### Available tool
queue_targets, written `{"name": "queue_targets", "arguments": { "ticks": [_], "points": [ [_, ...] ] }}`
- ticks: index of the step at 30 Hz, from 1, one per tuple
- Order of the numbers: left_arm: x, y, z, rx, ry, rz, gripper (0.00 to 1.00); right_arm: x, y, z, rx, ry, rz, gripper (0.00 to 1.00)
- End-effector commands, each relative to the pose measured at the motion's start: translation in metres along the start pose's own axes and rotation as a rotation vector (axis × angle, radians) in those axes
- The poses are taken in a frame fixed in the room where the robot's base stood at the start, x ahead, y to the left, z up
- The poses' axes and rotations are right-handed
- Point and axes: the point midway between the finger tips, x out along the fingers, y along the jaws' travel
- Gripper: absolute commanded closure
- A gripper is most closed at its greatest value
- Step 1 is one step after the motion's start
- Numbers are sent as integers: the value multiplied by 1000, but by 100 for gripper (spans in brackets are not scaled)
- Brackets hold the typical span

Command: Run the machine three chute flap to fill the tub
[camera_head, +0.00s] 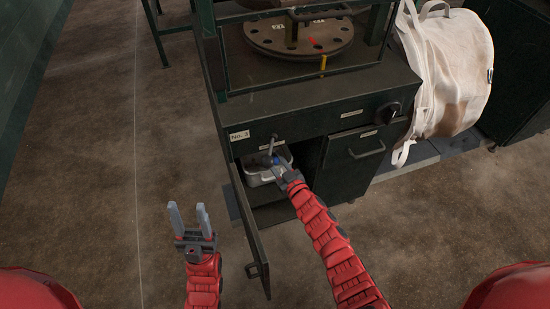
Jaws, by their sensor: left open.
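The machine marked "No. 3" (285,120) is a dark green cabinet in the upper middle. Its lower left compartment stands open, with the door (248,232) swung out toward me. A grey metal tub (254,179) sits inside the compartment. A short grey lever with a round end (271,144) shows above the tub; I cannot tell for sure if it works the chute flap. My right gripper (279,164) is at the tub's right side, just below the lever; its fingers are too small to read. My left gripper (188,219) is open and empty, left of the door.
A round bolted plate (298,38) with a red mark sits on the machine. A black knob (393,109) and a closed door with a handle (367,154) are on its right front. The floor at left is clear.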

Motion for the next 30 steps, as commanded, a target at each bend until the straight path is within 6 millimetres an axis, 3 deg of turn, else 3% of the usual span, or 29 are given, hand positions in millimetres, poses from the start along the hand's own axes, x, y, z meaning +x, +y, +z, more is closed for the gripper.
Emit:
{"name": "queue_targets", "arguments": {
  "ticks": [1, 3, 15, 22, 30],
  "points": [
    [22, -1, -4, 0, 0, 0, 50, 1, 2, -15, 3, -19, -5, 100],
    [38, -2, -6, 0, 0, 0, 50, 1, 2, -17, 9, -50, -10, 100],
    [117, -6, -20, 0, 1, 0, 50, 3, 8, -27, 41, -224, -39, 100],
    [140, -7, -24, 0, 0, 0, 50, 4, 8, -29, 57, -292, -53, 100],
    [143, -7, -24, 0, 0, 0, 50, 4, 6, -26, 65, -311, -60, 100]
  ]
}}
